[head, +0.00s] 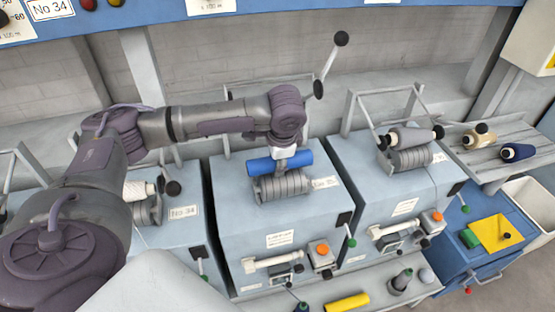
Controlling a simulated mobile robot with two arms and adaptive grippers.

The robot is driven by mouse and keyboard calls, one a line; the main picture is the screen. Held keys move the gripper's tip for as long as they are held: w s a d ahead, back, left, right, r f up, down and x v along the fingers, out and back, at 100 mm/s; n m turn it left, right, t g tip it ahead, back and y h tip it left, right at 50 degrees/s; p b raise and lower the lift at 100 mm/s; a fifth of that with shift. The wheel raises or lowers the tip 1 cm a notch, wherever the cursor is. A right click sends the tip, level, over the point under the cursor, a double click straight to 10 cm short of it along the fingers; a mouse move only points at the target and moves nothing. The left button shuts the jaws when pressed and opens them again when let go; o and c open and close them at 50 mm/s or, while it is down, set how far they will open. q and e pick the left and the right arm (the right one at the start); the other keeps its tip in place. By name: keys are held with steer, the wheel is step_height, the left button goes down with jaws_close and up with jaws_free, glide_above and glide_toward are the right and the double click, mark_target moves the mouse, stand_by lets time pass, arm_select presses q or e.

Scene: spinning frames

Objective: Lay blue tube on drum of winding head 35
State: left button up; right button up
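The blue tube (262,166) lies level, right above the ribbed grey drum (281,187) of the middle winding head, whose small label (326,183) is hard to read. The tube looks close to or touching the drum top; I cannot tell which. My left gripper (284,158) reaches down from above onto the tube's middle and appears shut on it. One finger shows in front of the tube; the far finger is hidden. My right gripper is not in view.
A raised cradle arm with black knobs (318,89) stands behind my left wrist. The No 34 head (184,211) is at left with a white package. The right head carries a grey package (410,137). Bobbins lie on the right shelf. A yellow tube (347,302) lies in front.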

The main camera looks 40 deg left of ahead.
arm_select(q)
steer(key=o, duration=0.5)
steer(key=shift+c, duration=0.2)
steer(key=v, duration=1.2)
steer(key=shift+f, duration=0.1)
